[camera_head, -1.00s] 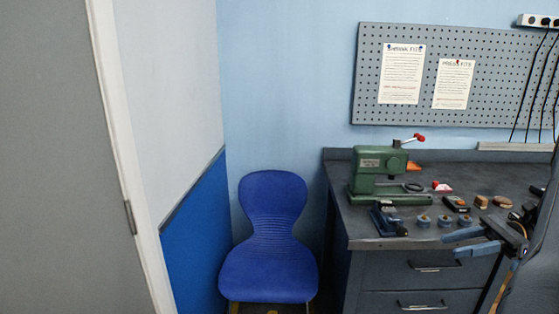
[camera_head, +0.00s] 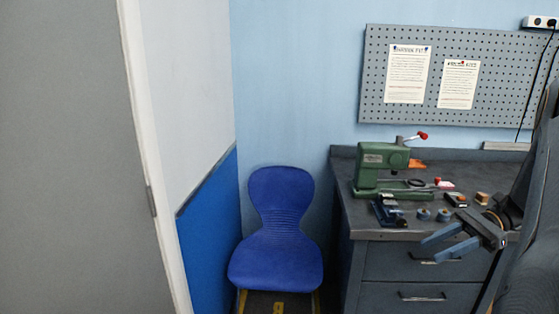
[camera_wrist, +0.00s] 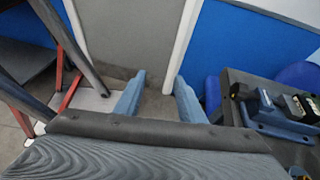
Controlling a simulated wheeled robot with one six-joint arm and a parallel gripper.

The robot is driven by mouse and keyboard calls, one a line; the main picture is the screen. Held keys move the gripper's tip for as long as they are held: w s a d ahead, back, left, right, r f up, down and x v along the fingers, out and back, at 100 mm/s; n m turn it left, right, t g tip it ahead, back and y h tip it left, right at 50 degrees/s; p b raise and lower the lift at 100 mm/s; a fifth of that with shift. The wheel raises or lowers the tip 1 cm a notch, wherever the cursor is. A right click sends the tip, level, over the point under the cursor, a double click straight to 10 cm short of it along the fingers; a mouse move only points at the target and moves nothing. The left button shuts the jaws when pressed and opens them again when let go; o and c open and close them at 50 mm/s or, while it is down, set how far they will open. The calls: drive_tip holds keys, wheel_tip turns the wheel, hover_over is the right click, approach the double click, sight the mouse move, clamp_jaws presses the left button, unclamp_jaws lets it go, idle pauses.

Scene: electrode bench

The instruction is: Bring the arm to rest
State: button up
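My gripper (camera_head: 437,247) is in front of the bench drawers at the right in the head view, pointing left. Its two blue fingers are spread apart with nothing between them. In the wrist view the fingers (camera_wrist: 158,99) also stand apart and empty, with floor and a grey door beyond them. My arm fills the right edge of the head view.
A dark bench (camera_head: 375,228) holds a green press (camera_head: 380,170), a blue fixture (camera_head: 388,210) and small parts. A blue chair (camera_head: 278,255) stands left of the bench. A grey door (camera_head: 75,160) is at the far left. A pegboard (camera_head: 480,50) hangs above the bench.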

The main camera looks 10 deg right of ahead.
drive_tip(key=s+a+n+h, duration=0.3)
drive_tip(key=a+n, duration=0.3)
drive_tip(key=a, duration=0.4)
drive_tip(key=s+a+n+h, duration=0.3)
drive_tip(key=a+n+h, duration=0.2)
drive_tip(key=a, duration=0.5)
drive_tip(key=s+a+n+h, duration=0.3)
drive_tip(key=a+n+h, duration=0.2)
drive_tip(key=a, duration=0.5)
drive_tip(key=n, duration=0.2)
drive_tip(key=shift+s+a+f+n, duration=0.3)
drive_tip(key=shift+s+a+f, duration=0.05)
drive_tip(key=shift+a, duration=0.05)
drive_tip(key=shift+c, duration=0.6)
drive_tip(key=shift+d, duration=0.1)
